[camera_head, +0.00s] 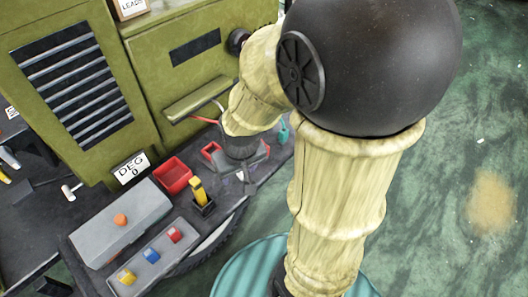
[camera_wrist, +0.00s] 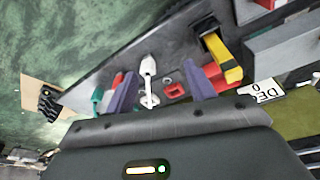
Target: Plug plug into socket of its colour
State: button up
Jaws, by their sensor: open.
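A yellow, upright piece that looks like the plug (camera_head: 198,190) stands in a black holder (camera_head: 205,207) on the bench; it also shows in the wrist view (camera_wrist: 222,58), right of my fingers. A grey strip (camera_head: 183,236) at the bench's front carries a yellow socket block (camera_head: 126,277), a blue one (camera_head: 151,255) and a red one (camera_head: 174,235). My gripper (camera_wrist: 160,84) is open, its purple fingers apart. In the head view it is at the bench's right part, partly hidden by my arm, apart from the yellow piece. A white tool-like thing (camera_wrist: 148,68) shows between the fingers.
A red bin (camera_head: 173,175) stands behind the yellow piece. A grey box (camera_head: 120,235) with an orange button lies left of it. A DEG 0 sign (camera_head: 131,168) stands against the green cabinet (camera_head: 75,80). A teal thing (camera_head: 283,133) is at the right.

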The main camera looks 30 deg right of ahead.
jog(key=w+d+r+n+g+p, duration=0.2)
jog(key=w+d+r+n+p, duration=0.2)
jog(key=w+d+p, duration=0.9)
jog(key=shift+d+r+g+p, duration=0.35)
jog(key=shift+r+p, duration=0.15)
jog(key=shift+p, duration=0.1)
jog(key=shift+f, duration=0.1)
notch_tip(320, 180, down, 12)
jog(key=p, duration=0.2)
jog(key=shift+p, duration=0.3)
jog(key=shift+s+a+f+p, duration=0.1)
jog(key=shift+s+f+p, duration=0.1)
jog(key=shift+f+p, duration=0.55)
jog(key=shift+s+f+p, duration=0.2)
jog(key=shift+f+p, duration=0.1)
jog(key=shift+f, duration=1.6)
